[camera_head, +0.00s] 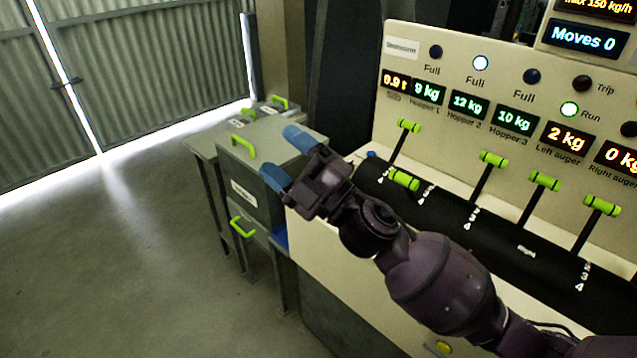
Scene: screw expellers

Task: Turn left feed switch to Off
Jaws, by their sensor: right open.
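The control console carries a row of levers with bright green handles on a black curved strip. Green handles show at the far left (408,126), middle (493,159), right of middle (545,181) and far right (602,205). One more green handle (404,180) sits lower, close to my wrist. I cannot tell which one is the left feed switch, as the strip's small labels are mostly unreadable. My right gripper (287,159), with blue fingertips, is open and empty. It is left of the levers, apart from them, its arm crossing the console front. My left gripper is out of view.
Grey boxes with green handles (243,147) stand left of the console. The concrete floor (130,260) at left is clear.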

